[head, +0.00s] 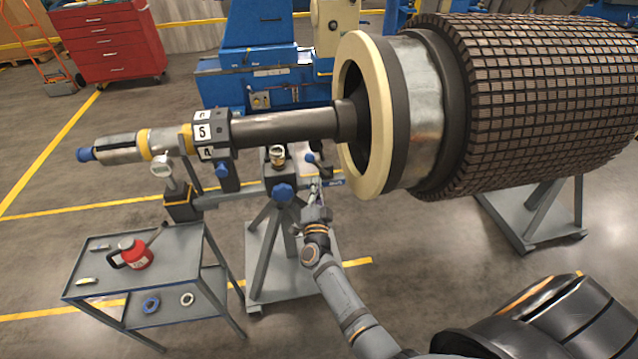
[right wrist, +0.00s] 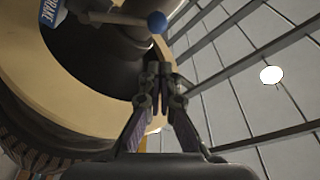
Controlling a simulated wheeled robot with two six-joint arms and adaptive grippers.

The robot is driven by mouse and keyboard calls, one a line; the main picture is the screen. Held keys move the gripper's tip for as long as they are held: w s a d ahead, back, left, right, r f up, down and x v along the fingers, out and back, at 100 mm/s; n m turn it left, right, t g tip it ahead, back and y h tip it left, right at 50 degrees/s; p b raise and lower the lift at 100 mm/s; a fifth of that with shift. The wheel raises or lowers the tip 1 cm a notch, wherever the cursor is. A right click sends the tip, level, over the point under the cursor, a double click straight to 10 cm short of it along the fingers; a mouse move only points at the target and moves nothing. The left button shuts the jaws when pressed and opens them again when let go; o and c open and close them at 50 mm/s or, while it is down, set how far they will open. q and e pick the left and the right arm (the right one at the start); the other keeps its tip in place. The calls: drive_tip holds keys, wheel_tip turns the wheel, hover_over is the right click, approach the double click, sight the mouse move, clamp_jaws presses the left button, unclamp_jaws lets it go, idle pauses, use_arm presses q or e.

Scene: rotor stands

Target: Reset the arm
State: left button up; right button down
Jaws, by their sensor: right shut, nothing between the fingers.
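My right arm reaches up from the bottom of the head view. Its gripper (head: 316,186) is near the rotor stand, below the shaft and left of the cream ring. In the right wrist view the gripper's fingers (right wrist: 160,72) are together with nothing between them. A lever with a blue ball knob (head: 310,157) is just above the gripper; the knob (right wrist: 157,22) also shows beyond the fingertips in the wrist view, apart from them. The large rotor (head: 550,95) lies level, with its cream ring (head: 372,170) and dark shaft (head: 285,126) at the left. My left gripper is not in view.
A grey side table (head: 190,245) with a red can (head: 136,256) stands at the lower left. The stand (head: 290,285) has a blue knob (head: 283,192). A red tool cabinet (head: 105,40) and blue machine (head: 250,70) are behind.

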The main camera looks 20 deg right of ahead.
drive_tip(key=s+a+f+n+g+y, duration=0.1)
drive_tip(key=s+f+n+g+y, duration=0.15)
drive_tip(key=s+f, duration=0.6)
drive_tip(key=s+a+f+n+g+y, duration=0.1)
drive_tip(key=s+f+n+g+y, duration=0.2)
drive_tip(key=f, duration=1.1)
drive_tip(key=s+a+f+n+g+y, duration=0.15)
drive_tip(key=s+f+n, duration=0.4)
drive_tip(key=f, duration=0.55)
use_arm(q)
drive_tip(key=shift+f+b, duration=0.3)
use_arm(e)
drive_tip(key=s+d+f+n+g, duration=0.1)
drive_tip(key=s+f, duration=0.4)
drive_tip(key=s, duration=0.6)
drive_tip(key=s+d+f+n+g, duration=0.1)
drive_tip(key=s+d+f+g, duration=0.2)
drive_tip(key=s, duration=0.8)
drive_tip(key=s+d+f+n+g, duration=0.2)
drive_tip(key=s+f+g, duration=0.3)
drive_tip(key=s, duration=0.7)
drive_tip(key=shift+d+f+g, duration=0.3)
drive_tip(key=shift+f+g, duration=0.1)
drive_tip(key=shift+f, duration=0.5)
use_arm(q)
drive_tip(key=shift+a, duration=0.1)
use_arm(e)
drive_tip(key=c, duration=2.1)
unclamp_jaws()
